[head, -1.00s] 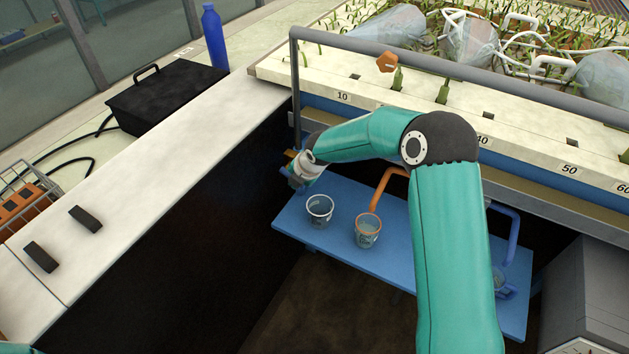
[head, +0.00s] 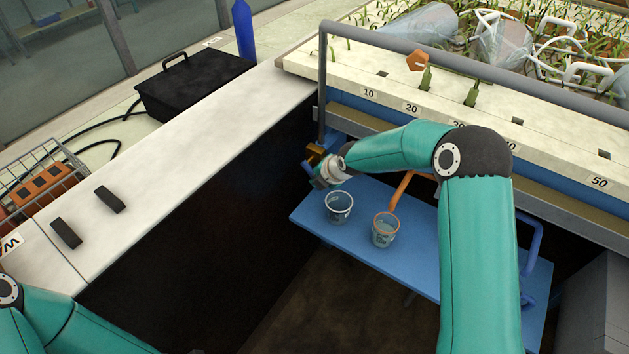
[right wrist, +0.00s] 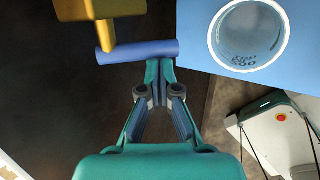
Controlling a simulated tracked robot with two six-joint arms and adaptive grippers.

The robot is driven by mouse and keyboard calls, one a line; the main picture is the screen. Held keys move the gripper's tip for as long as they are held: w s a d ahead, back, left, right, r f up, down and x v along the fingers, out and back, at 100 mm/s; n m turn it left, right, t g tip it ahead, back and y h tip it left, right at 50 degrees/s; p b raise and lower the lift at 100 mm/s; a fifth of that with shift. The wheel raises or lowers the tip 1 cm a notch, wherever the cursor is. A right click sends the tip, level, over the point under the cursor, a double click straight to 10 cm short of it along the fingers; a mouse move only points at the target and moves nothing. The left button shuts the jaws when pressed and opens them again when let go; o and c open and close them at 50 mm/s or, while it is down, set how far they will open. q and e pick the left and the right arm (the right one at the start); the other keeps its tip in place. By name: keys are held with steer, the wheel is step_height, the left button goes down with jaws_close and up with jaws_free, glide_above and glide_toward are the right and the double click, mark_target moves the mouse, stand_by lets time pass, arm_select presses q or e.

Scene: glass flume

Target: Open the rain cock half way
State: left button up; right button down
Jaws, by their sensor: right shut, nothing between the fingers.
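The rain cock shows as a brass body (head: 315,151) under the left end of the flume's near side. In the right wrist view its brass body (right wrist: 100,8) is at the top left, and its blue lever (right wrist: 138,52) lies almost crosswise below it. My right gripper (right wrist: 158,68) is shut and empty, its fingertips at the lever's near edge towards its right end. I cannot tell whether they touch it. In the head view the gripper (head: 322,174) is small and partly hidden by its wrist. My left arm enters at the bottom left; its gripper is out of view.
A blue shelf (head: 335,238) below the flume holds a clear cup (head: 339,207) and an orange-rimmed cup (head: 385,229). An orange bent pipe (head: 402,188) stands over the second cup. A grey rail (head: 420,58) runs above the flume edge.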

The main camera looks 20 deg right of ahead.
steer(key=s+r+b, duration=0.1)
steer(key=s+r, duration=0.9)
steer(key=shift+d, duration=0.4)
stand_by(0.4)
